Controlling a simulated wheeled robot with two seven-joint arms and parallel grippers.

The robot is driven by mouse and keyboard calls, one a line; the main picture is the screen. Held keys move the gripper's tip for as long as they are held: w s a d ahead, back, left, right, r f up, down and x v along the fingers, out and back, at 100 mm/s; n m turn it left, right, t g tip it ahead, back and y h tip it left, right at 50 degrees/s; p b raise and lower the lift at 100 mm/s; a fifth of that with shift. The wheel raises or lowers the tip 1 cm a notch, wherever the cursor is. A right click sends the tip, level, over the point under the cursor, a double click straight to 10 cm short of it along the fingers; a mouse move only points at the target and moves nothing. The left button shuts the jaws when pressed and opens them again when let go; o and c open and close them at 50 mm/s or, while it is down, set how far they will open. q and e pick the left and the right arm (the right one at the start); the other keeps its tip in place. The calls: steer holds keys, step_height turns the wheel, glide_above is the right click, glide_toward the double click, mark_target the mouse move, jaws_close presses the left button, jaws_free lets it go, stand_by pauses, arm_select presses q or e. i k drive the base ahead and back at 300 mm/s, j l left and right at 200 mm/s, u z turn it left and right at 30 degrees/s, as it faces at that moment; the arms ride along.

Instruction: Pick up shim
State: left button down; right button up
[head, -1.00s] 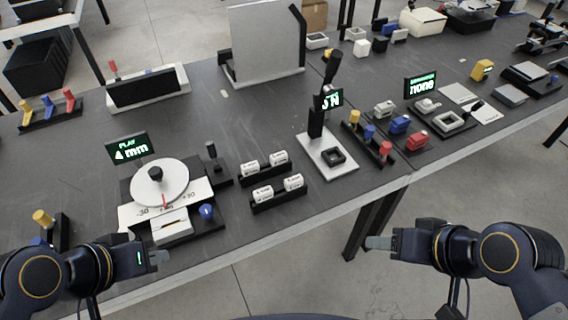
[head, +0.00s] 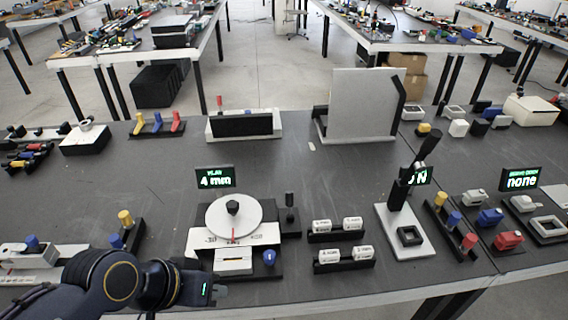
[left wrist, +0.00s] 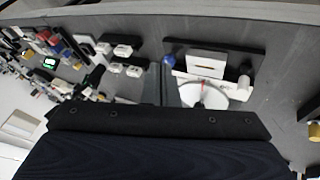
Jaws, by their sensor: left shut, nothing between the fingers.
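Several small white labelled blocks, which look like the shims, sit in two black holders right of the dial device. The front pair is a left block (head: 329,256) and a right block (head: 362,253); the back pair is a left block (head: 322,226) and a right block (head: 352,224). Their labels are too small to read. They also show in the left wrist view (left wrist: 122,51). The dial device (head: 233,214) has a display (head: 215,178) reading "4 mm". My left gripper (head: 221,292) is shut and empty, at the table's front edge before the device, apart from the blocks. My right gripper is out of view.
A black post with a white base (head: 404,243) stands right of the blocks. Yellow, blue and red pegs (head: 454,220) stand beyond it. A small black post (head: 290,213) stands between dial and blocks. A yellow-topped peg (head: 125,217) is near my left arm.

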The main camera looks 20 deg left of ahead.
mark_target(331, 254)
steer(key=i+l+u, duration=0.1)
steer(key=l, duration=0.35)
steer(key=i+l+u, duration=0.1)
steer(key=l, duration=0.35)
steer(key=i+l+u, duration=0.1)
steer(key=l, duration=0.4)
